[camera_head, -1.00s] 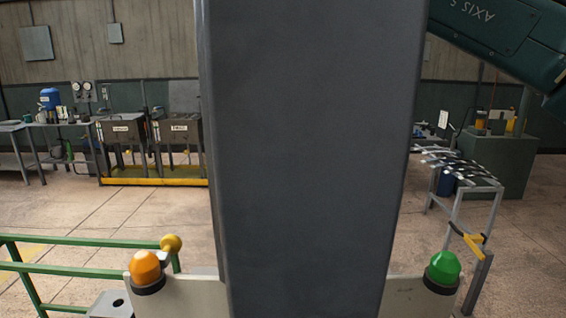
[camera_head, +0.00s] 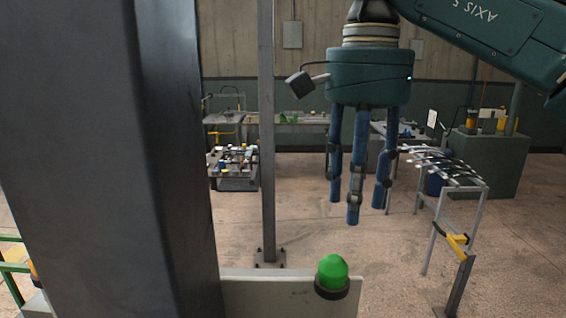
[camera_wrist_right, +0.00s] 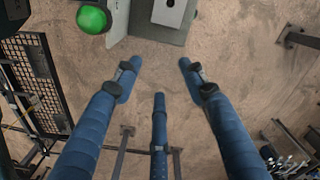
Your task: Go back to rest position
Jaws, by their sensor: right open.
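My right gripper (camera_head: 358,200) hangs from its teal wrist at the right of centre in the head view, with its blue fingers pointing down. The fingers are spread and empty. In the right wrist view, the fingers of the right gripper (camera_wrist_right: 158,88) stand apart over bare floor, with nothing between them. My left gripper is in neither view.
A rack with several metal strips (camera_head: 455,168) stands at the right. A grey post (camera_head: 267,150) rises left of the gripper. A green dome light (camera_head: 333,272) sits in front. A cart (camera_head: 236,180) stands further back.

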